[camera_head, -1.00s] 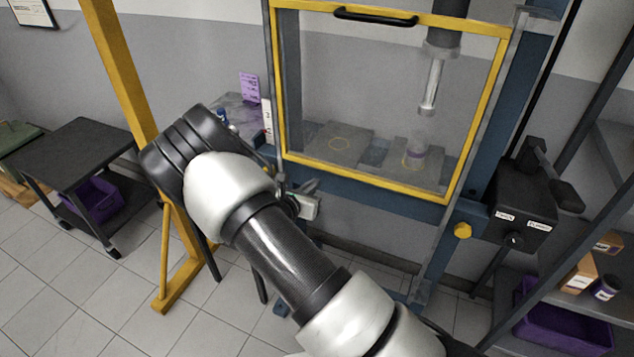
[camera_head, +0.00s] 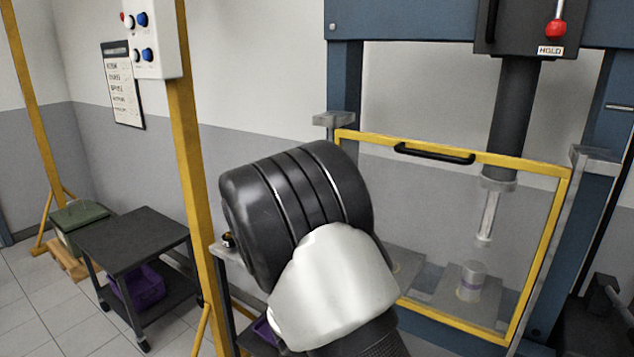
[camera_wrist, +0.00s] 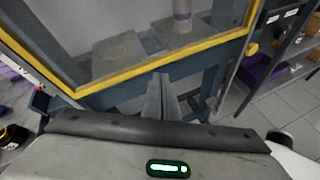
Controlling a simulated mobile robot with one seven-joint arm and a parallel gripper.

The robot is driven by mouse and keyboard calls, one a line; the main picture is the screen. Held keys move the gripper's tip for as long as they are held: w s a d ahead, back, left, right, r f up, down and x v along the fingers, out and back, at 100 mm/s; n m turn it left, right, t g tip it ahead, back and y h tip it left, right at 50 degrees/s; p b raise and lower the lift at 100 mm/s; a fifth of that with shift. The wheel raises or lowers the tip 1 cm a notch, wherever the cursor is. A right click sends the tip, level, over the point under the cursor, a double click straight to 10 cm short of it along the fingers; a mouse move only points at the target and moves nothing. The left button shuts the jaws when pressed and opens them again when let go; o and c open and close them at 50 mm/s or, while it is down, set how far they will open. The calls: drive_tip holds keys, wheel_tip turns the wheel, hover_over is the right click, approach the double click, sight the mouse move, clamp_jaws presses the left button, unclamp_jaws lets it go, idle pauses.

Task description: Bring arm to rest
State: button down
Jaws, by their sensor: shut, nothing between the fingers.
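My arm (camera_head: 335,285) is bent in front of the press in the head view, its black joint at the left of the guard; my gripper is hidden there. In the wrist view my gripper (camera_wrist: 161,80) shows with its grey fingers together and nothing between them. The fingers point at the lower part of the press, just below the yellow edge of the guard. I cannot tell the exact gap between them and the press.
The press has a yellow-framed clear guard (camera_head: 452,157), which is down. Behind it a metal cylinder with a purple band (camera_head: 471,281) stands under the ram (camera_head: 489,215). A yellow post (camera_head: 189,160) and a dark cart (camera_head: 133,234) are at left. A shelf (camera_wrist: 296,55) is at right.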

drive_tip(key=s+d+r+m+g+y+p, duration=0.1)
drive_tip(key=s+d+r+m+g+y, duration=0.45)
drive_tip(key=s+r+m, duration=0.85)
drive_tip(key=s+a+r+m+t+y, duration=0.3)
drive_tip(key=s+r+m, duration=0.5)
drive_tip(key=s, duration=0.3)
drive_tip(key=shift+s+a+y+p, duration=0.3)
drive_tip(key=shift+a+y+p, duration=0.25)
drive_tip(key=shift+a, duration=0.55)
drive_tip(key=shift+d, duration=0.1)
